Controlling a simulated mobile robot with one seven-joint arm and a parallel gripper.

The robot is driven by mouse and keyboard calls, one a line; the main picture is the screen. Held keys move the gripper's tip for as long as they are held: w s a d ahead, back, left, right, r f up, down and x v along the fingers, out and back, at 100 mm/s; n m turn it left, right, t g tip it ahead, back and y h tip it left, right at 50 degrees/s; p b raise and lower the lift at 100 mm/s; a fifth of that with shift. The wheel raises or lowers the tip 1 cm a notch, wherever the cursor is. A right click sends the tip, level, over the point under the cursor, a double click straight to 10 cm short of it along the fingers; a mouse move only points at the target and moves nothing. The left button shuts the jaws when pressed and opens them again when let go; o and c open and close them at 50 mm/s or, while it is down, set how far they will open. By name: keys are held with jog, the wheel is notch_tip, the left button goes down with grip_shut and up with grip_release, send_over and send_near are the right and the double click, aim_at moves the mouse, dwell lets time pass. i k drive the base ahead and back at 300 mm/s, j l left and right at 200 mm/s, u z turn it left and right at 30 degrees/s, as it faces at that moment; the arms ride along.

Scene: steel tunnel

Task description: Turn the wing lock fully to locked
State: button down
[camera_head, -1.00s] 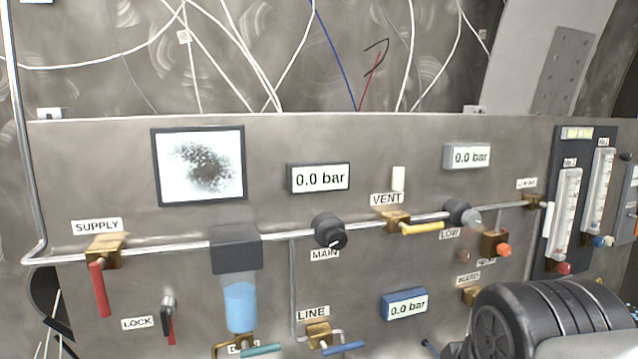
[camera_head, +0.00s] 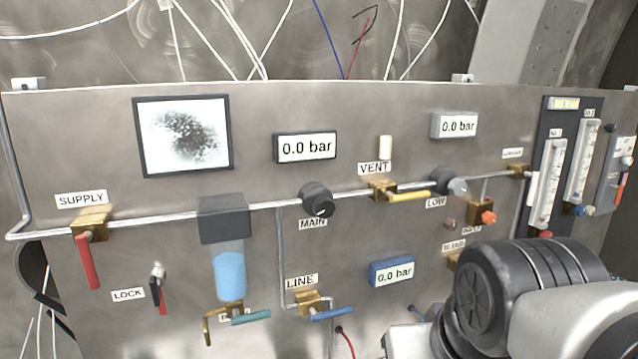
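The wing lock (camera_head: 157,287) is on the lower left of the grey panel, just right of its LOCK label (camera_head: 128,295). It has a small silver top and a short dark and red wing that hangs down, slightly tilted. It is too small to tell its exact angle against a locked mark. My arm shows at the lower right, well apart from the lock. My gripper is not in view.
The SUPPLY valve's red handle (camera_head: 88,262) hangs up and left of the lock. A filter bowl with blue liquid (camera_head: 230,275) and a teal handle (camera_head: 251,316) stand to its right. The LINE valve's blue handle (camera_head: 332,314) sticks out further right.

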aim_at(156, 287)
jog(key=k+z, duration=0.1)
jog(key=z, duration=0.3)
jog(key=i, duration=0.1)
jog(key=u, duration=1.85)
jog(key=k+l+u, duration=0.1)
jog(key=l+u, duration=0.15)
jog(key=u, duration=0.2)
jog(key=k+l+u, duration=0.1)
jog(key=u, duration=0.4)
jog(key=k+l+u, duration=0.2)
jog(key=u, duration=0.25)
